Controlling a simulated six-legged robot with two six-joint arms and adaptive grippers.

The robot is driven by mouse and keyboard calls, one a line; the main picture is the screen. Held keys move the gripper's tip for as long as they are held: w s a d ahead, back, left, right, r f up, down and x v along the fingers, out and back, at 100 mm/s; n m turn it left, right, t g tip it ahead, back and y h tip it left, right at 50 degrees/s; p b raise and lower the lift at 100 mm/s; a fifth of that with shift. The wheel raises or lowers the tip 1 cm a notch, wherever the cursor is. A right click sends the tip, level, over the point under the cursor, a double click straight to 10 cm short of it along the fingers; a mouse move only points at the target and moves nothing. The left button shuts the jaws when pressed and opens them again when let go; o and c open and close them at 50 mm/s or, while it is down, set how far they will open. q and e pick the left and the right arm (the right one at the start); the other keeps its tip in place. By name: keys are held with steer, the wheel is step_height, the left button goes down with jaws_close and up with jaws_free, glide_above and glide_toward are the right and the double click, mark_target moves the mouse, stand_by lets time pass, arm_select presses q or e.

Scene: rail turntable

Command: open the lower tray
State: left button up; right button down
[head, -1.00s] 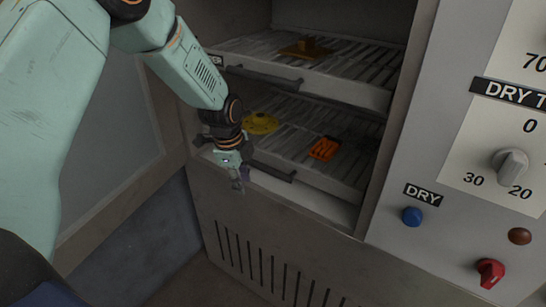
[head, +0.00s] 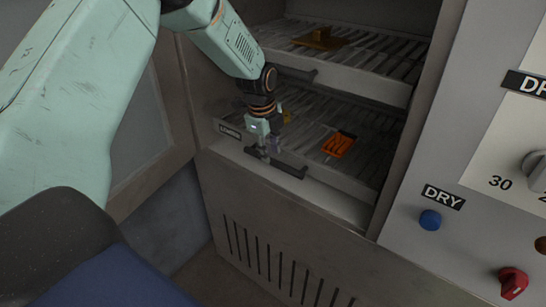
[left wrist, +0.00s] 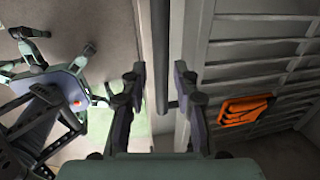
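The lower tray (head: 342,181) is a slatted rack inside the open cabinet, with a dark bar handle (head: 292,170) along its front. My left gripper (head: 268,155) is at the left part of this handle in the head view. In the left wrist view, the left gripper (left wrist: 158,95) has its two fingers apart, and the handle bar (left wrist: 162,55) runs between them. Neither finger clearly touches the bar. An orange part (head: 338,144) lies on the lower tray, and it also shows in the left wrist view (left wrist: 245,109). My right gripper is not visible.
The upper tray (head: 385,89) sits above with its own dark handle and a brown-orange part (head: 318,38). A yellow part (head: 287,117) on the lower tray is mostly hidden by my left gripper. The opened door (head: 150,130) stands left. A control panel (head: 460,150) is at right.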

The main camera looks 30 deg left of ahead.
mark_target(272, 159)
arm_select(q)
steer(key=f, duration=0.2)
steer(key=shift+w+a+f, duration=0.3)
steer(key=shift+w+f, duration=0.1)
steer(key=shift+d+f, duration=0.1)
steer(key=shift+f, duration=0.05)
steer(key=shift+s+d, duration=0.1)
steer(key=shift+d, duration=0.2)
steer(key=shift+a+f, duration=0.1)
steer(key=shift+a, duration=0.2)
steer(key=shift+c, duration=1)
steer(key=shift+d, duration=0.1)
jaws_close()
